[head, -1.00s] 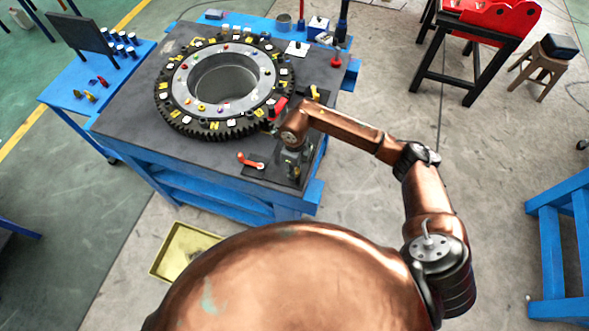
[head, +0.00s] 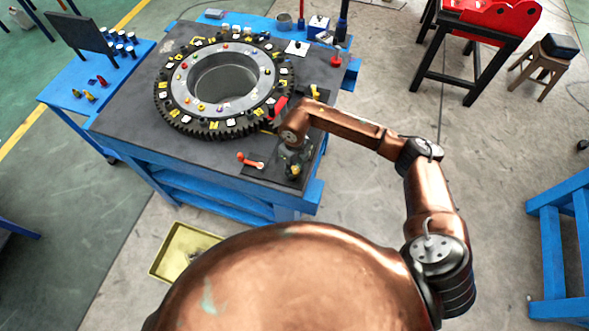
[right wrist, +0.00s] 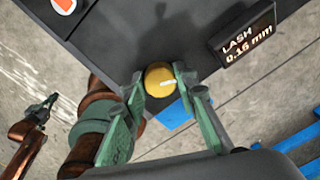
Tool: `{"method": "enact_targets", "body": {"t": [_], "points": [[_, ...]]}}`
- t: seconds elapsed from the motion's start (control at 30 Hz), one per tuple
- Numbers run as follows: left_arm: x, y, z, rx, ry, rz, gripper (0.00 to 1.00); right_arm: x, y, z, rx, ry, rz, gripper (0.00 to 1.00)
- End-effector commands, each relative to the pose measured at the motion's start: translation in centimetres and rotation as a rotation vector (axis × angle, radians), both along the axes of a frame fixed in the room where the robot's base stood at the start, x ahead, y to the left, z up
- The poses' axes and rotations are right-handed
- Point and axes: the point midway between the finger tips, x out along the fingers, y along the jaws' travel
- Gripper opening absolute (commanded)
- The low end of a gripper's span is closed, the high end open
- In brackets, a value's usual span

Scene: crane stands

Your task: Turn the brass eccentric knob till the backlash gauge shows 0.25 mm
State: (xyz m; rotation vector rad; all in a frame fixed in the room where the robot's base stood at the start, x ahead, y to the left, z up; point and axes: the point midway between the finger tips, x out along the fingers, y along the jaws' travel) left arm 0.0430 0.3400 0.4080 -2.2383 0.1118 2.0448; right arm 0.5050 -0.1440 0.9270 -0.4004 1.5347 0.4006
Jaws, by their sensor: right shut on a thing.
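The brass knob (right wrist: 160,80) is round, with a white mark on its face, in the right wrist view. My right gripper (right wrist: 159,79) has its green fingers on both sides of the knob and is shut on it. In the head view the right gripper (head: 294,168) is over the dark plate at the table's near right corner. The backlash gauge (right wrist: 245,42) is a black block reading "LASH 0.16 mm". A copper arm at the left of the right wrist view ends in a small dark green gripper (right wrist: 42,108), apparently my left one; its jaws are too small to judge.
A large toothed ring (head: 170,117) with coloured pieces covers much of the dark tabletop (head: 125,125). An orange-red lever (head: 250,162) lies left of my right gripper. A yellow tray (head: 165,262) is on the floor.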

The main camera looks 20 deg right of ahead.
Motion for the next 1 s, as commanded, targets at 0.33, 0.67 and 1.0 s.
{"method": "enact_targets", "body": {"t": [0.33,0.67,1.0], "points": [[0.01,-0.01,-0.1,0.0,0.0,0.0,0.0,0.07,0.0,0.13,0.001,-0.002,-0.322,0.02],[0.04,-0.02,0.05,0.0,-0.001,0.0,0.0,0.1,0.01,0.16,0.0,-0.002,-0.554,0.02],[0.06,-0.02,0.14,0.0,-0.001,0.0,0.0,0.14,0.02,0.16,0.002,-0.003,-0.659,0.02]]}}
